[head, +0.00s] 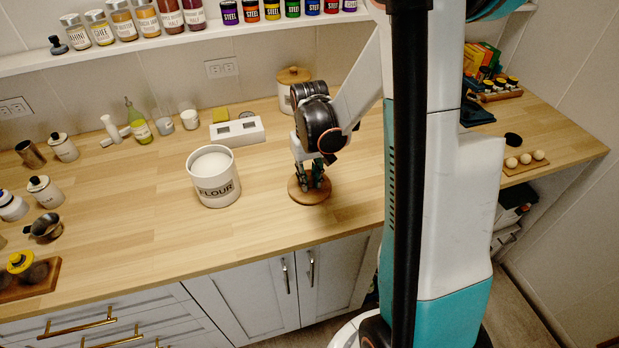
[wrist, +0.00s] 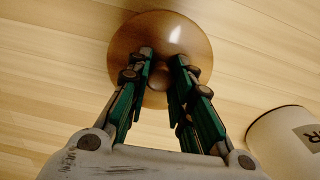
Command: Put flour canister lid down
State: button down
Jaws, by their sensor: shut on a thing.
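The flour canister lid (head: 309,193) is a round brown wooden disc with a knob, low at the countertop to the right of the canister. I cannot tell whether it touches the counter. In the wrist view the lid (wrist: 127,38) shows knob-up between the fingers. My gripper (head: 313,178) points down and is shut on the lid's knob; it also shows in the wrist view (wrist: 160,75). The white flour canister (head: 215,181), labelled FLOUR, stands upright without a lid, its pale contents showing. Part of it appears in the wrist view (wrist: 280,140).
A white sponge caddy (head: 237,132) and a second canister with a wooden lid (head: 293,76) stand behind. Jars and a metal cup (head: 44,227) are at the left. An egg board (head: 524,165) is at the right. The counter (head: 270,245) in front is clear.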

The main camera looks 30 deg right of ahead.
aim_at(310, 178)
jog(key=shift+f, duration=0.1)
jog(key=c, duration=1.4)
grip_release()
notch_tip(310, 178, up, 12)
jog(key=p, duration=0.3)
jog(key=shift+p, duration=0.3)
